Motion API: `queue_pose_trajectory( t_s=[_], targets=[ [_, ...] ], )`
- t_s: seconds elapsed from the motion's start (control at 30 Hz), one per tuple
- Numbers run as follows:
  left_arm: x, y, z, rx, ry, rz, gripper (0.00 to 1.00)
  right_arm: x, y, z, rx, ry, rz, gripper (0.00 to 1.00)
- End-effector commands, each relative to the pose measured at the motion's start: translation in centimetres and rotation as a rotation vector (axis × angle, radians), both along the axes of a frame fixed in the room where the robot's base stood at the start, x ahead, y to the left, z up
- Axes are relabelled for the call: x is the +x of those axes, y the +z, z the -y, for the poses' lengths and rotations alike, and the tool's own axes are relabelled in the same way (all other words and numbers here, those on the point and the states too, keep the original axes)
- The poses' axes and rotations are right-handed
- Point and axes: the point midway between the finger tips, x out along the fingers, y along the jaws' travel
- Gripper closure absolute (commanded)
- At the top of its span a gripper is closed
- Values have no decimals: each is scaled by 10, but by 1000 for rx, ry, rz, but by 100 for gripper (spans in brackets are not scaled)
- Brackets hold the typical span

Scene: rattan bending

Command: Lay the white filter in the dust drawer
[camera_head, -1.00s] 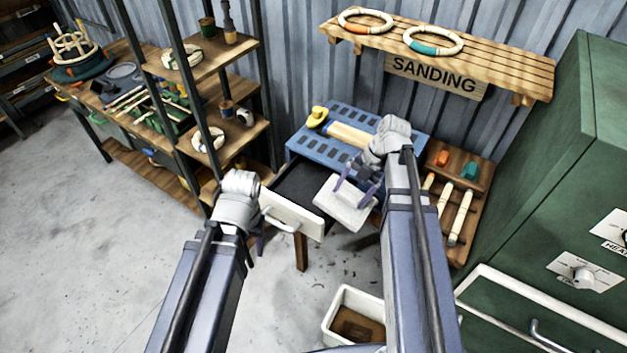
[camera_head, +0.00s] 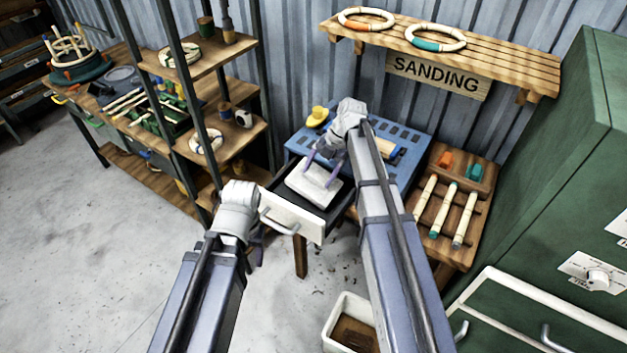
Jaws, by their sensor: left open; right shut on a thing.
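The white filter (camera_head: 305,190) is a flat pale square with a raised handle on top. My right gripper (camera_head: 320,170) is shut on its handle and holds it over the dust drawer. The dust drawer (camera_head: 296,220) is pulled out of the blue perforated sanding table (camera_head: 410,138), with a white front and a dark inside. I cannot tell whether the filter touches the drawer floor. My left gripper (camera_head: 257,240) is open at the left of the drawer front, near its bar handle (camera_head: 278,222); its fingers are partly hidden by my arm.
A white bin (camera_head: 350,322) is on the floor in front. A green cabinet (camera_head: 545,160) closes off the right; shelves (camera_head: 235,130) stand at the left.

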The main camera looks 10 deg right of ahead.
Motion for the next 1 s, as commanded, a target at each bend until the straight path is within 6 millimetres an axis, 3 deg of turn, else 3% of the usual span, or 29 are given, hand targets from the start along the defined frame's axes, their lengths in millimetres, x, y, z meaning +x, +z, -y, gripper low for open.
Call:
queue_pose_trajectory(
  t_s=[0.2,0.27,0.4,0.47,0.6,1.0],
  targets=[
    [0,-23,0,0,0,0,43,5,-23,-2,0,1,0,100],
    [0,-7,0,0,0,0,43,23,-9,-6,-44,6,-91,100],
    [0,-10,0,0,0,0,43,36,-11,-13,-134,4,-284,100],
    [0,-28,0,0,0,0,43,24,-28,-11,-130,-1,-277,100],
    [0,-37,0,0,0,0,43,23,-38,-11,-128,-1,-274,100],
    [0,-38,0,0,0,0,43,23,-39,-11,-127,0,-272,100]
  ],
)
